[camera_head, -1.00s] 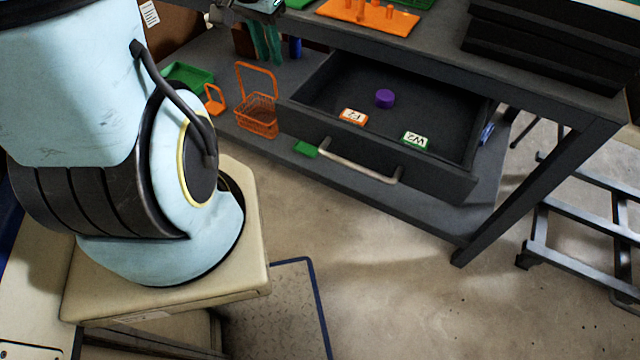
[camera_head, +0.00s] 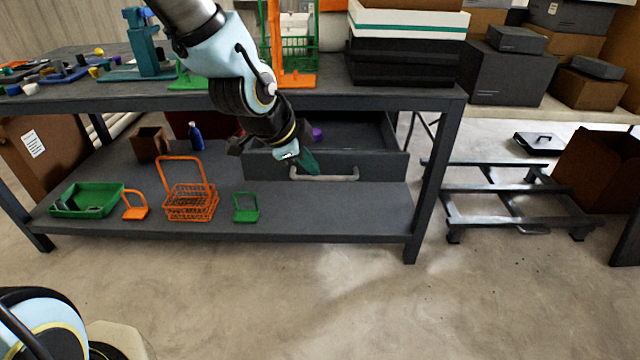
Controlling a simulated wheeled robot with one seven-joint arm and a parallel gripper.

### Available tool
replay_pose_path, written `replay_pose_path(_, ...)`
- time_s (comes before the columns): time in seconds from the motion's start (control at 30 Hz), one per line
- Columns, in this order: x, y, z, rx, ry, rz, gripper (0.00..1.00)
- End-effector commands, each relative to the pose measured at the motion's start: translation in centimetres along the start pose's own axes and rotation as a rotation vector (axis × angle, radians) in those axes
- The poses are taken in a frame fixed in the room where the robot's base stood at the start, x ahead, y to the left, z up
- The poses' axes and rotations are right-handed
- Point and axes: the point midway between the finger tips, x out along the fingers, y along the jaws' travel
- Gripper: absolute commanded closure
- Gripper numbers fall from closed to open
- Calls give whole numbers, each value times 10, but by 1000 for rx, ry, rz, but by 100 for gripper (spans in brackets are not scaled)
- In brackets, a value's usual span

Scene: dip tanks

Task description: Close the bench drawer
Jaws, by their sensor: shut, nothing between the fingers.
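The dark grey bench drawer (camera_head: 384,167) is open under the right part of the bench top. Its front panel stands out from the bench, and part of its inside shows. A pale bar handle (camera_head: 340,178) runs along the front. A purple round piece (camera_head: 317,134) lies inside, partly hidden by my arm. My gripper (camera_head: 310,165) is shut and empty, with its teal fingers pointing down at the drawer front, just above the handle's left part. I cannot tell whether it touches the drawer. My wrist hides the drawer's left front area.
Below, the shelf (camera_head: 340,212) carries an orange basket (camera_head: 190,205), a green tray (camera_head: 68,203) and small green and orange holders. Black and white boxes (camera_head: 405,65) stand on the bench above the drawer. A low metal frame (camera_head: 510,200) stands right; the floor in front is clear.

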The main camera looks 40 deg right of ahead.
Motion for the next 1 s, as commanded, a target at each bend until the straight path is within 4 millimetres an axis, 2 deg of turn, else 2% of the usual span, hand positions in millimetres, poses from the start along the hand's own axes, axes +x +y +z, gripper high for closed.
replay_pose_path(0.53, 93, 1, 1, -4, -3, 4, 100)
replay_pose_path(0.7, 106, -21, 3, -6, -4, 0, 100)
replay_pose_path(1.0, 116, -33, 5, -4, -3, -1, 100)
